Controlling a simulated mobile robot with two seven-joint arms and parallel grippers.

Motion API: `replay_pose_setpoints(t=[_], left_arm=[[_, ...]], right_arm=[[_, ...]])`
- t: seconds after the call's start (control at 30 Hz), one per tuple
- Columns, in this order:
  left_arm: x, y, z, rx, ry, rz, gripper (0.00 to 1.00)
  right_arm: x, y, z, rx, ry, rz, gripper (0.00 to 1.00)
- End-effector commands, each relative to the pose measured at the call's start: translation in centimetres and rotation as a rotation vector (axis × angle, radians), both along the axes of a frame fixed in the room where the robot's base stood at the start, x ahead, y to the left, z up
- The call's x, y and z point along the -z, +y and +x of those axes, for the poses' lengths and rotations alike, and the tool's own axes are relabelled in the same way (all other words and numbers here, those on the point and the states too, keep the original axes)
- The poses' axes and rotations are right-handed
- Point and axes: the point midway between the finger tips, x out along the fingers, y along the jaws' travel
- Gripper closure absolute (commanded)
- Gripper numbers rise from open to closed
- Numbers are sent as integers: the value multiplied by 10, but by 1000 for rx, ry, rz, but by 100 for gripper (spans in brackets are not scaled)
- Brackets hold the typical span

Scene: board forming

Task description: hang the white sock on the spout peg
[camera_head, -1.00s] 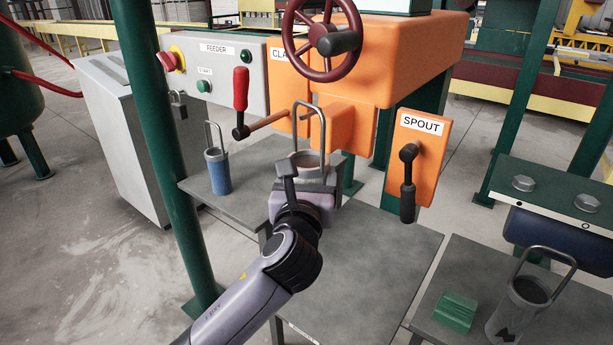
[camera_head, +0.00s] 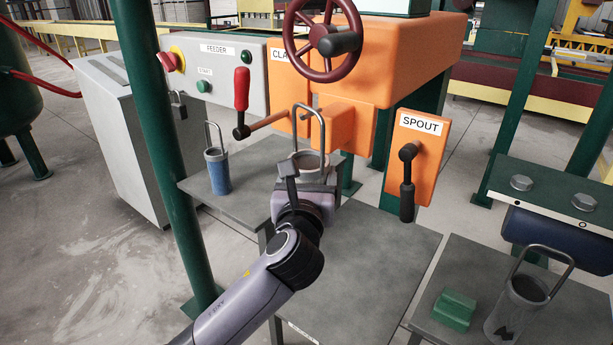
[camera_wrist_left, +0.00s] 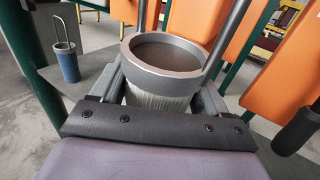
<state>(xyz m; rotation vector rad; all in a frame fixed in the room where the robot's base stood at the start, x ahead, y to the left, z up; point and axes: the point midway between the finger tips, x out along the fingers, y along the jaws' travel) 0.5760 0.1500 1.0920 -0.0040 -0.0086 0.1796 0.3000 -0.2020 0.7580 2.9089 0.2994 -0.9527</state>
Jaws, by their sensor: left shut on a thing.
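The white sock, a pale cylinder with a grey rim and a tall wire loop, is held by my left gripper (camera_head: 306,182). In the head view its rim (camera_head: 312,158) shows above the gripper, which hides most of the body. In the left wrist view the sock (camera_wrist_left: 160,90) stands roughly upright between the two fingers. The spout peg (camera_head: 408,153) is a dark knob on the orange SPOUT panel (camera_head: 432,165), with a black handle hanging from it. The sock is to the left of the peg and apart from it. My right gripper is not in view.
A blue sock (camera_head: 217,172) stands on the left grey table (camera_head: 245,180). A dark grey sock (camera_head: 515,310) and a green block (camera_head: 455,309) are on the right table (camera_head: 480,265). A red-handled lever (camera_head: 241,90) and a handwheel (camera_head: 322,38) stick out behind. The middle table (camera_head: 375,270) is clear.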

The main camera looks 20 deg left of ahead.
Motion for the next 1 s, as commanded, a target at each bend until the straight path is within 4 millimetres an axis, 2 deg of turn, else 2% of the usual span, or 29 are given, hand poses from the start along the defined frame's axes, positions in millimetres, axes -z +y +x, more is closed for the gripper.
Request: replay_pose_setpoints(t=[0.47, 0.5, 0.57, 0.6, 0.83, 1.0], left_arm=[[4, -5, 1, 15, 9, 5, 70], [4, -6, 0, 15, 9, 5, 22], [4, -6, 0, 15, 9, 4, 3], [4, -5, 0, 14, 9, 4, 0], [4, -3, -1, 8, 7, 2, 0], [4, -6, -15, 9, 7, 2, 0]], right_arm=[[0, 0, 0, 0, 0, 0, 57], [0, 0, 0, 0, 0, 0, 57], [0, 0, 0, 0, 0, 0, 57], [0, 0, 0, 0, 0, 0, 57], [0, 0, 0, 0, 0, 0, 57], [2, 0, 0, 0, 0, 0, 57]])
